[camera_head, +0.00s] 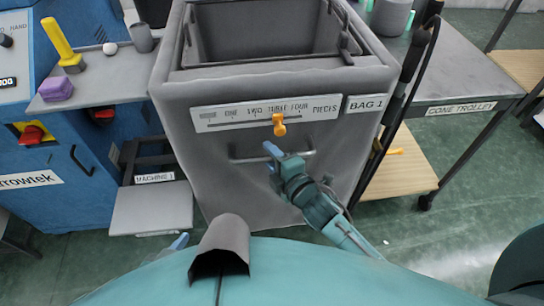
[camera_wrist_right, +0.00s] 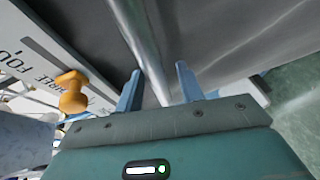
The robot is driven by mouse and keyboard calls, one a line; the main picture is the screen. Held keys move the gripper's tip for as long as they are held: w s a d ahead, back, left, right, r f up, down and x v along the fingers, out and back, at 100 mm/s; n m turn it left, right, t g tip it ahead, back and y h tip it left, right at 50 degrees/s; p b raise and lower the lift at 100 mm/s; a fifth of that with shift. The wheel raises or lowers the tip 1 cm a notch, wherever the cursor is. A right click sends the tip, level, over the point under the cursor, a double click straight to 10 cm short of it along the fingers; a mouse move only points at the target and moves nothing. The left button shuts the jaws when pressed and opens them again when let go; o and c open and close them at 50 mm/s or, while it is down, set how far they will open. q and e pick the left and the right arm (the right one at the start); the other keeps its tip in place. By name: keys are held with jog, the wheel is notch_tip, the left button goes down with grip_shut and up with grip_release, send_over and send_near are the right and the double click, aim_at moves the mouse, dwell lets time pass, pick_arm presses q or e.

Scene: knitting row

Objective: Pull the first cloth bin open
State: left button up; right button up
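The first cloth bin (camera_head: 215,165) is a grey, open-topped fabric bin marked "BAG 1" (camera_head: 367,104). A grey bar handle (camera_head: 308,154) runs across its front under a "one two three four pieces" scale (camera_head: 225,114) with an orange knob (camera_head: 279,123). My right gripper (camera_head: 275,154) is at the handle. In the right wrist view its two blue fingers (camera_wrist_right: 160,84) are apart, with the handle bar (camera_wrist_right: 143,45) between them in the picture and gaps on both sides. Only a bluish tip of my left gripper (camera_head: 179,242) shows low at left; the rest is hidden.
A blue machine (camera_head: 85,165) with a grey shelf (camera_head: 110,85) stands left of the bin, with a low grey step (camera_head: 150,208) beside it. A cone trolley (camera_head: 470,90) stands at the right. Green floor is clear in front on the right.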

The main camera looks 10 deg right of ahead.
grip_shut()
dwell(0.3)
dwell(0.3)
